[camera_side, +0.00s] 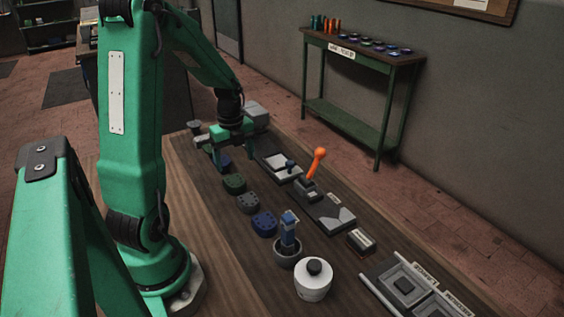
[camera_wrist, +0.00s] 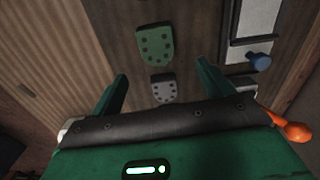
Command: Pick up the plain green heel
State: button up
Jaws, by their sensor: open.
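A green heel (camera_side: 235,183) lies flat on the bench in a row of heels. It also shows near the top of the wrist view (camera_wrist: 154,46), a rounded block with several dark dots on its face. Another small patch of green shows at the far end of the row, partly behind my gripper; I cannot tell if it is a heel. My gripper (camera_side: 232,138) is open and empty above the row. In the wrist view its fingers (camera_wrist: 162,88) stand apart, with a grey heel (camera_wrist: 164,97) between them in the picture and the green heel beyond their tips.
Blue heels (camera_side: 264,223) lie on both sides of the green and grey ones. To the right stand a fixture with a blue knob (camera_side: 290,163), an orange lever (camera_side: 318,160), a white pot (camera_side: 313,281) and a two-part tray (camera_side: 374,289). A blue-handled tool (camera_side: 289,225) stands in a cup.

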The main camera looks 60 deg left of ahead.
aim_at(235, 180)
jog(key=shift+s+a+f+m, duration=0.2)
jog(key=shift+a+f+m, duration=0.1)
jog(key=shift+a+f, duration=0.25)
jog(key=shift+f, duration=3.75)
jog(key=c, duration=1.3)
